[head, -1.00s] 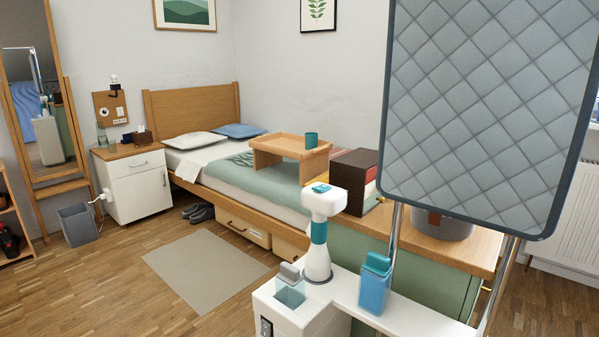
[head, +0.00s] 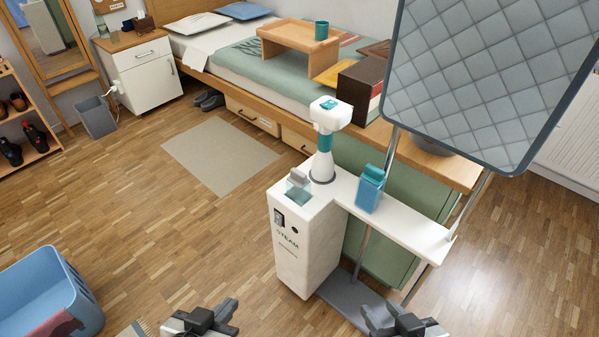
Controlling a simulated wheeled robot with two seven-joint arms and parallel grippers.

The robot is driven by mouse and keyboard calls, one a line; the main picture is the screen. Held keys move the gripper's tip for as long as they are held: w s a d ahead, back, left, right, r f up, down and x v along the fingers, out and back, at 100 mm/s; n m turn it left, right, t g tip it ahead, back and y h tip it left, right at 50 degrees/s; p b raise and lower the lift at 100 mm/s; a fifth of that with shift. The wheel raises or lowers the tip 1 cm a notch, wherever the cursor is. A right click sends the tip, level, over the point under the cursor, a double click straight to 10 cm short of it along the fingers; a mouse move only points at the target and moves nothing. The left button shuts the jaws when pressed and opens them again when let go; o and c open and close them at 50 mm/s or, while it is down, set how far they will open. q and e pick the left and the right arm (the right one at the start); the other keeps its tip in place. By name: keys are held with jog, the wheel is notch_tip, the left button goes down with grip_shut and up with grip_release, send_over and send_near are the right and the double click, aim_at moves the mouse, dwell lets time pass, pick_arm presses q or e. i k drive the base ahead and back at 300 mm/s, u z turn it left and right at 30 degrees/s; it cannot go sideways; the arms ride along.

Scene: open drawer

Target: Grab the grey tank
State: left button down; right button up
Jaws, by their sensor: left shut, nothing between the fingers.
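A small clear tank with a grey cap (head: 298,187) sits in the top left corner of the white steamer stand (head: 303,245). A blue tank with a teal cap (head: 370,190) stands on the white shelf to its right. My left gripper (head: 224,313) is shut and empty at the bottom edge, below and left of the stand. My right gripper (head: 376,319) is at the bottom edge, below and right of the stand's body; its finger gap is not clear. Both are apart from the tanks.
A white steamer head (head: 330,113) rises behind the grey-capped tank. A quilted board (head: 490,75) stands on poles at the right. A green drawer front (head: 400,195) is behind the stand. A blue basket (head: 45,290) is at lower left; open floor lies between.

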aim_at(298, 186)
jog(key=u, duration=1.75)
jog(key=i, duration=1.4)
jog(key=z, duration=2.55)
jog(key=i, duration=0.5)
